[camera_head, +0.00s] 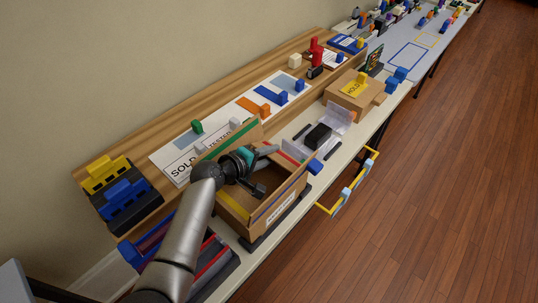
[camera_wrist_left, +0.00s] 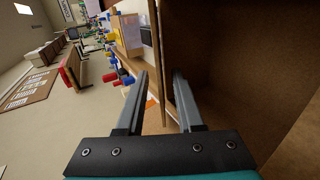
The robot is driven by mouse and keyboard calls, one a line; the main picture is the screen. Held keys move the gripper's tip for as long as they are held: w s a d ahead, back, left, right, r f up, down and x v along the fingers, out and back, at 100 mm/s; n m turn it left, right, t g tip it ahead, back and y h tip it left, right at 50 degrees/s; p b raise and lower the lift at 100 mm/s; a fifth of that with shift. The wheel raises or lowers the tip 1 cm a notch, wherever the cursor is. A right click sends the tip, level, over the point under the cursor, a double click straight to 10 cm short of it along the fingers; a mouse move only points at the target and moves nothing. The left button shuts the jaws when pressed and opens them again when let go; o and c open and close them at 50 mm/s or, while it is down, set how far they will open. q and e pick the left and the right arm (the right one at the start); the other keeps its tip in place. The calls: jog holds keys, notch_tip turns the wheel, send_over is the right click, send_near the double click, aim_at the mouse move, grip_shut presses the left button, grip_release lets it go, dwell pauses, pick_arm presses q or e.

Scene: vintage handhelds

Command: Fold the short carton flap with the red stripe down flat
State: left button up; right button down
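An open brown carton (camera_head: 237,212) stands on the bench below my left arm. Its short flap with the red stripe (camera_head: 291,159) stands up at the far end, partly behind my gripper. My left gripper (camera_head: 266,169) is over the carton opening, fingers apart. In the left wrist view the open fingers (camera_wrist_left: 160,75) have a thin cardboard edge (camera_wrist_left: 156,50) between them; contact cannot be told. My right gripper is not in view.
Beyond the carton are a clear tray with a black block (camera_head: 318,135) and a closed box with a yellow note (camera_head: 353,90). A yellow-railed rack (camera_head: 350,187) sticks out at the bench front. A wooden shelf (camera_head: 240,82) runs along the wall.

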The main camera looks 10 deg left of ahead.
pick_arm(q)
grip_shut()
dwell(0.4)
jog(key=f+b, duration=0.1)
jog(key=b, duration=0.1)
jog(key=shift+s+t+b, duration=0.1)
jog(key=shift+t+b, duration=0.25)
jog(key=shift+t, duration=0.05)
jog(key=shift+a+h+b, duration=0.1)
jog(key=shift+h+b, duration=0.3)
jog(key=shift+b, duration=0.2)
jog(key=shift+r, duration=0.1)
grip_release()
